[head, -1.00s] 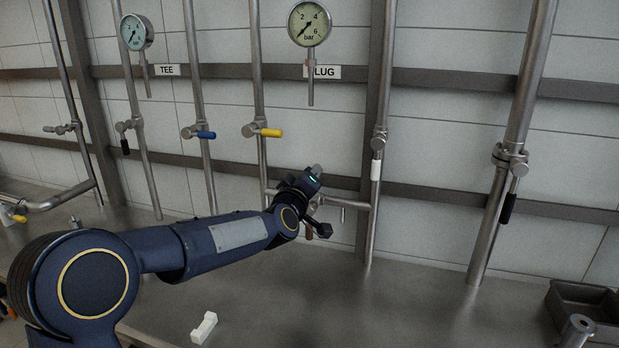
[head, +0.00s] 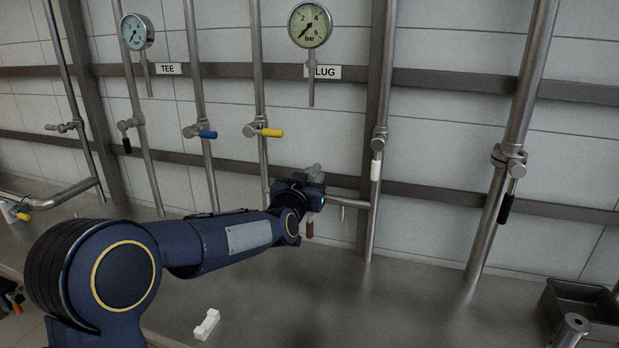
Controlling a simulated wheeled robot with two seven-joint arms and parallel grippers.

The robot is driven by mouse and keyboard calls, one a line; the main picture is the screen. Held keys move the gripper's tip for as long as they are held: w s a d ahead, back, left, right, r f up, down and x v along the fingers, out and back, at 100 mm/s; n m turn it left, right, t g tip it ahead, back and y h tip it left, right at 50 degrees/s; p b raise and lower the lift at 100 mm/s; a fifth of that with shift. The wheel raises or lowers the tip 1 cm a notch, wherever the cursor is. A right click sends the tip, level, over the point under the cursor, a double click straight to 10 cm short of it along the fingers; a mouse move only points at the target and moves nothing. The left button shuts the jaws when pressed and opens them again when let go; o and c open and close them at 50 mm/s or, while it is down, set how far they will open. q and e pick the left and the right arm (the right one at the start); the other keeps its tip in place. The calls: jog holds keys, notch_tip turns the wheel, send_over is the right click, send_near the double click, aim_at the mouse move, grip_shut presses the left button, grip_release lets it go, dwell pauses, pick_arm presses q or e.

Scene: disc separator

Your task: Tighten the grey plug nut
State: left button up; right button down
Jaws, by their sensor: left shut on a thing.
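My left gripper (head: 314,188) is at the short horizontal pipe (head: 348,203) below the PLUG sign (head: 323,71). It is shut at the place of the grey plug nut, which my wrist and gripper mostly hide. A grey rounded piece (head: 316,171) shows just above the gripper; I cannot tell whether it belongs to the nut. A brown handle (head: 309,229) hangs just below the gripper.
Vertical pipes with a yellow handle (head: 272,133), a blue handle (head: 206,135) and a white handle (head: 376,169) stand around the gripper. A white block (head: 206,325) lies on the steel counter (head: 400,310). A dark tray (head: 590,312) stands at right. The counter's middle is clear.

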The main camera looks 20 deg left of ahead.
pick_arm(q)
jog(key=shift+f+m, duration=0.15)
jog(key=shift+m, duration=0.95)
jog(key=o, duration=1)
jog(key=shift+c, duration=0.2)
jog(key=s, duration=0.8)
jog(key=shift+a, duration=0.15)
